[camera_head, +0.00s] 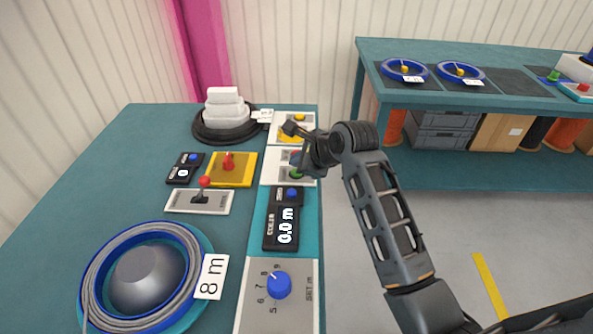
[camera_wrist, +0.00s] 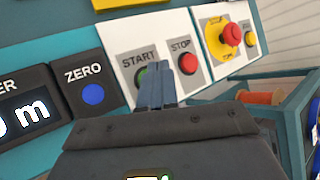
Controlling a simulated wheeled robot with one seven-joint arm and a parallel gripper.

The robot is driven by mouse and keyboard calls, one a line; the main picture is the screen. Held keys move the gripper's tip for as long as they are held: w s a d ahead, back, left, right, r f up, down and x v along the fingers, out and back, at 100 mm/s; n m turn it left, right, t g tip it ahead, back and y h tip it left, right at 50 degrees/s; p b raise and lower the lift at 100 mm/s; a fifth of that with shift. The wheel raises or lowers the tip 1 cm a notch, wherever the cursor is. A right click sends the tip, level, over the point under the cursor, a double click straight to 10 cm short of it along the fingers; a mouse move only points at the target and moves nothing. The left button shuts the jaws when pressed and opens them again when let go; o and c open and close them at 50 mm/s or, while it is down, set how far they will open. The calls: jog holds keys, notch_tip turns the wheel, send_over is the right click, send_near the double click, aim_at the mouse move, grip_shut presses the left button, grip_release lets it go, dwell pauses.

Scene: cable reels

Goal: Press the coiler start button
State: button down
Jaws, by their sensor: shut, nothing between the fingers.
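The green START button (camera_wrist: 140,76) sits on a white panel (camera_wrist: 120,50) in the wrist view. It is partly hidden behind my gripper's fingers (camera_wrist: 156,74), and it also shows as a green spot in the head view (camera_head: 296,175). My gripper is shut and empty, with its tips in front of the panel between START and the red STOP button (camera_wrist: 187,64), overlapping START's right side. I cannot tell whether the tips touch the button. In the head view my wrist largely hides the fingers.
A blue ZERO button (camera_wrist: 93,94) and the counter display (camera_head: 287,226), reading 0.0 m, are beside the panel. A red emergency stop (camera_wrist: 231,35) is beyond STOP. A blue dial (camera_head: 279,285) and a coil reel (camera_head: 195,235) marked 8 m are nearer. Open floor lies right.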

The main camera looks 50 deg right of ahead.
jog(key=shift+f, duration=0.25)
dwell(0.4)
jog(key=shift+f, duration=0.15)
